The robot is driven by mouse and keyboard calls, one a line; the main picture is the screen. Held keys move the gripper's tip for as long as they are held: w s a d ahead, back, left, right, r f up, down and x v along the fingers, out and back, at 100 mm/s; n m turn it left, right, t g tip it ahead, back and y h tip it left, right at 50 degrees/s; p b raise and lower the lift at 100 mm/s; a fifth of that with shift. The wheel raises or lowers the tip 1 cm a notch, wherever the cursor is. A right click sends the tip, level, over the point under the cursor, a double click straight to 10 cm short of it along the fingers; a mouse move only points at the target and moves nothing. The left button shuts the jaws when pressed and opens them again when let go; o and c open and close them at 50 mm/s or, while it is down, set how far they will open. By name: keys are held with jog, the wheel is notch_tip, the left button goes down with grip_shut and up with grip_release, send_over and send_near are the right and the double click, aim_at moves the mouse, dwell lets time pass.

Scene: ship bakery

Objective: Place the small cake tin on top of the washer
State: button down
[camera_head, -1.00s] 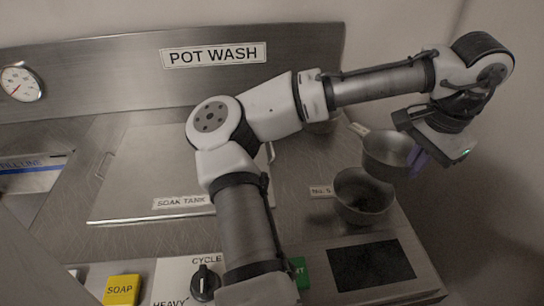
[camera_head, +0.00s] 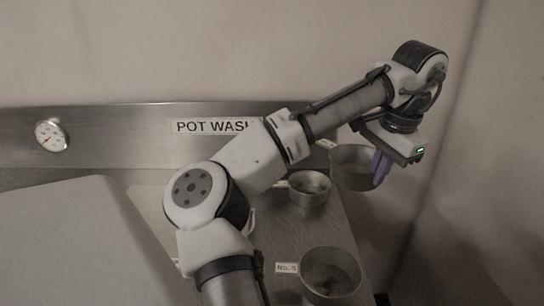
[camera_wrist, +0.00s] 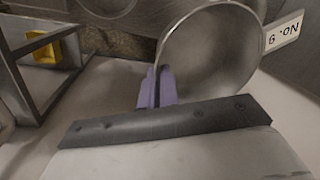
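My gripper (camera_head: 380,166) has its purple fingers closed on the rim of a round metal tin (camera_head: 350,168). The held tin is raised at the right, close to the back wall. In the wrist view my fingers (camera_wrist: 156,88) pinch the wall of this tin (camera_wrist: 210,50), which has a numbered label tab. Two similar tins stand on the metal pot wash unit (camera_head: 345,235): one (camera_head: 310,188) left of the held tin, and one labelled No. 5 (camera_head: 331,272) nearer. I cannot tell from size alone which is the small cake tin. The pot wash is the only washer I recognise.
A POT WASH sign (camera_head: 212,126) and a round gauge (camera_head: 51,135) are on the metal backsplash. A large grey panel (camera_head: 75,235) fills the lower left and hides much of the unit. In the wrist view a yellow block (camera_wrist: 44,48) shows at left.

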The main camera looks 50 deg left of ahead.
aim_at(343, 179)
jog(key=shift+n, duration=0.6)
jog(key=s+a+r, duration=0.1)
jog(key=a, duration=0.1)
jog(key=s+a+r, duration=0.1)
jog(key=a, duration=0.2)
jog(key=s+a+r, duration=0.1)
jog(key=s+a, duration=0.1)
jog(key=shift+a+r+p, duration=0.25)
jog(key=shift+p, duration=0.1)
notch_tip(343, 179, down, 20)
jog(key=shift+r+p, duration=0.2)
jog(key=shift+p, duration=0.7)
jog(key=shift+w+f, duration=0.1)
jog(key=shift+f, duration=0.15)
jog(key=shift+d, duration=0.1)
jog(key=c, duration=2.1)
grip_release()
jog(key=shift+f, duration=0.2)
jog(key=o, duration=0.5)
jog(key=shift+c, duration=0.2)
jog(key=r, duration=0.4)
jog(key=d+r+b, duration=0.1)
jog(key=r, duration=0.3)
jog(key=d+r+b, duration=0.1)
jog(key=r, duration=0.3)
jog(key=shift+r, duration=0.15)
